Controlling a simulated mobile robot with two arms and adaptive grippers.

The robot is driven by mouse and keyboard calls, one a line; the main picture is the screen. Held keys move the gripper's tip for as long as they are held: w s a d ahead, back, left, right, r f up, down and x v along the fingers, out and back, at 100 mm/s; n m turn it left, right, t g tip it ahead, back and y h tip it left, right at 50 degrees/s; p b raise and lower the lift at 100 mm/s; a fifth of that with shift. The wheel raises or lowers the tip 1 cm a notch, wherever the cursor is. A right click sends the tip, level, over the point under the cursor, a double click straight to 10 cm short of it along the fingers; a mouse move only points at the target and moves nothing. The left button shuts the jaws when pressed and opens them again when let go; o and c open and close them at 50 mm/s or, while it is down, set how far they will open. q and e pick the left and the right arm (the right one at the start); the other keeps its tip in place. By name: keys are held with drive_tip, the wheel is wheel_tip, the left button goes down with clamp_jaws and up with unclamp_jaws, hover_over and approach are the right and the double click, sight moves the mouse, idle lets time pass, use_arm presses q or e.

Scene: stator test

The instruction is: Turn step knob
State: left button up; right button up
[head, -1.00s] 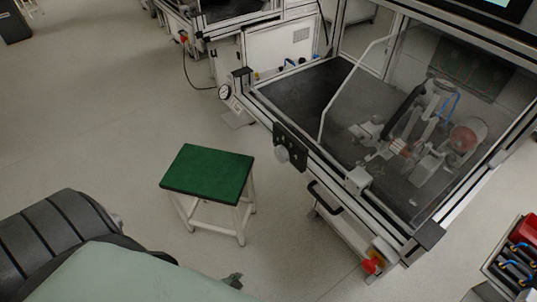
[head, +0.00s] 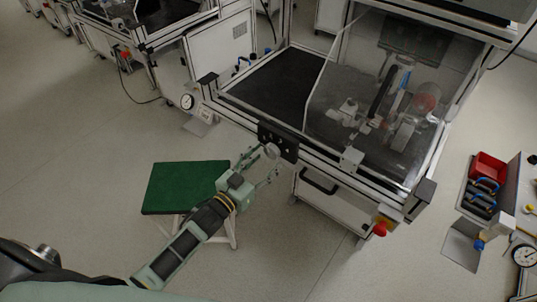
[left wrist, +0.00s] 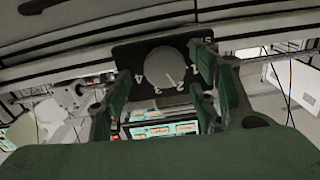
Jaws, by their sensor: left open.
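The step knob (head: 271,151) is a round grey dial on a black plate (head: 284,139) at the front edge of the test bench. In the left wrist view the fingers of the gripper (left wrist: 168,88) stand to either side of the knob; contact cannot be told. My right gripper is not in view.
A green-topped stool (head: 180,185) stands beneath my left arm. The bench has a clear cover (head: 340,90), a drawer handle (head: 319,181) and a red button (head: 380,229). A red bin (head: 488,167) is at right. The floor at left is clear.

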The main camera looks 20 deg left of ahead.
use_arm(q)
drive_tip(key=shift+x, duration=1.05)
drive_tip(key=shift+w, duration=0.3)
drive_tip(key=c, duration=1.1)
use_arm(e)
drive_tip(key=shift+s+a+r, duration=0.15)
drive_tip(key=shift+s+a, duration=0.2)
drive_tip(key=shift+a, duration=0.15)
